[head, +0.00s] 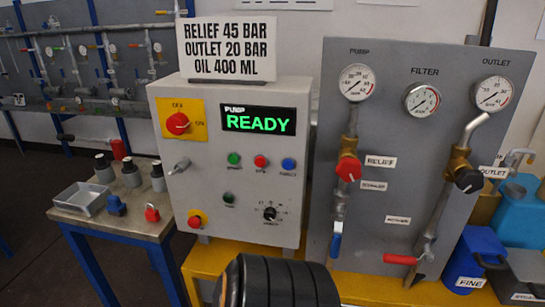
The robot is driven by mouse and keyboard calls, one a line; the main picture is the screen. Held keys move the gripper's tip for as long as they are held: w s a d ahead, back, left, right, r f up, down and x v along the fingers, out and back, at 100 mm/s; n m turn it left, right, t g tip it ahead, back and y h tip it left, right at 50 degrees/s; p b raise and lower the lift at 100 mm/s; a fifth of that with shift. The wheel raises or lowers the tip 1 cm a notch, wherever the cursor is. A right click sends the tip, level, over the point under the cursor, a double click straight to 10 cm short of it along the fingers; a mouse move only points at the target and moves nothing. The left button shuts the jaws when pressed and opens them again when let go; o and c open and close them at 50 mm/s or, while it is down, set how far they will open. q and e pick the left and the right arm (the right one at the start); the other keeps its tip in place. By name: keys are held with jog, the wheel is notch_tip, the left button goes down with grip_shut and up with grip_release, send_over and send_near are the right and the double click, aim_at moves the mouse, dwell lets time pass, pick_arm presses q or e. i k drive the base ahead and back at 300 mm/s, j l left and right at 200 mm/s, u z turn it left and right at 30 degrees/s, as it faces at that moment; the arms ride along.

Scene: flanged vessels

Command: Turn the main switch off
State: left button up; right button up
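The main switch (178,123) is a red rotary knob on a yellow plate at the upper left of the grey control box (180,210). The plate reads OFF above the knob and ON to its right. The knob is too small to tell surely which mark it points at. The display (258,121) beside it is lit and reads READY in green. Neither of my grippers is in view.
A black ribbed cylinder, perhaps part of me, covers the bottom centre. A side table (130,232) at left holds a tray (82,198), bottles and a red padlock (152,213). A gauge panel (395,170) stands right. The space before the switch looks clear.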

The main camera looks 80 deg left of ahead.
aim_at(178, 124)
jog(key=u, duration=2.95)
